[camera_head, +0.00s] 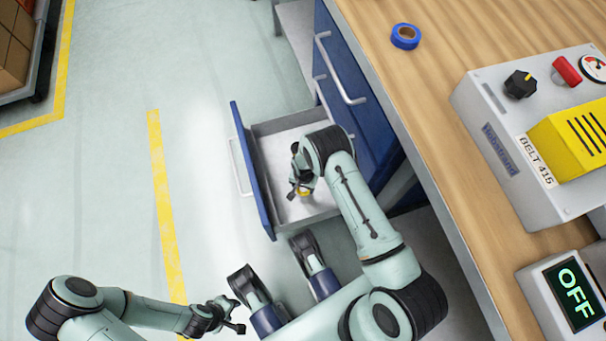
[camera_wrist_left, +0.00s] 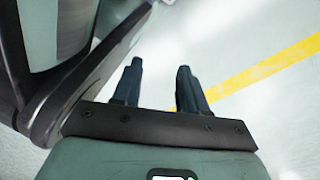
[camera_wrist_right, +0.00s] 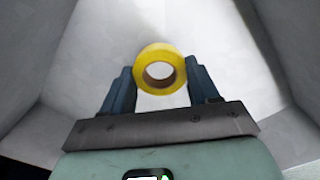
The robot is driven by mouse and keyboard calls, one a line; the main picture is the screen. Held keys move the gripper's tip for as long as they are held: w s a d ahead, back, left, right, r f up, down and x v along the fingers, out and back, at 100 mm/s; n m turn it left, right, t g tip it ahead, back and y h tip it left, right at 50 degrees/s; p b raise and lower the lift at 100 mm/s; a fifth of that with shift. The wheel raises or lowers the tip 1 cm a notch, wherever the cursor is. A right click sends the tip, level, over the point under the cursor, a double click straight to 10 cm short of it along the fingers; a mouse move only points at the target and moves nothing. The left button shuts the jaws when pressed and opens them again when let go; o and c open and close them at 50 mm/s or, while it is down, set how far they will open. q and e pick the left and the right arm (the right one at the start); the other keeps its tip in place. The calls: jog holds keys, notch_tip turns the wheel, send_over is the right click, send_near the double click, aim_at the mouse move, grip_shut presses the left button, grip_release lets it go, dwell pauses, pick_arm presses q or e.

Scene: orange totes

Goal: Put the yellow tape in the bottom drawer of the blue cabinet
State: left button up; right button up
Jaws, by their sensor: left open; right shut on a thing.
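The yellow tape (camera_wrist_right: 159,50) is a ring held between the fingers of my right gripper (camera_wrist_right: 160,88). In the head view the tape (camera_head: 303,191) shows small under the right gripper (camera_head: 299,184), over the open bottom drawer (camera_head: 258,195) of the blue cabinet (camera_head: 385,140). In the right wrist view pale drawer walls surround the tape; I cannot tell whether it touches the drawer floor. The drawer has a blue front and is otherwise empty. My left gripper (camera_head: 236,316) is open and empty over the floor at the lower left; its fingers also show in the left wrist view (camera_wrist_left: 160,85).
A blue tape roll (camera_head: 405,36) lies on the wooden worktop (camera_head: 440,70). A grey control box (camera_head: 510,150) and an OFF display (camera_head: 573,295) stand on it at the right. A closed upper drawer handle (camera_head: 340,70) juts out.

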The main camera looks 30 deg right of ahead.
aim_at(304, 190)
notch_tip(304, 190, down, 5)
jog(key=shift+r+b, duration=0.1)
jog(key=shift+b, duration=0.7)
pick_arm(q)
jog(key=s, duration=0.1)
jog(key=s+f+g, duration=0.1)
jog(key=s, duration=0.1)
jog(key=shift+s+a+f, duration=0.15)
jog(key=shift+a+f, duration=0.05)
jog(key=shift+f, duration=0.05)
pick_arm(e)
jog(key=o, duration=1)
jog(key=shift+o, duration=0.2)
pick_arm(q)
jog(key=w+d+r+t+p, duration=0.1)
jog(key=w+r+t+p, duration=0.1)
jog(key=w+r+p, duration=0.2)
jog(key=w, duration=0.3)
jog(key=shift+w+r+t, duration=0.3)
jog(key=shift+w+r, duration=0.05)
jog(key=shift+w, duration=0.05)
pick_arm(e)
notch_tip(304, 190, up, 12)
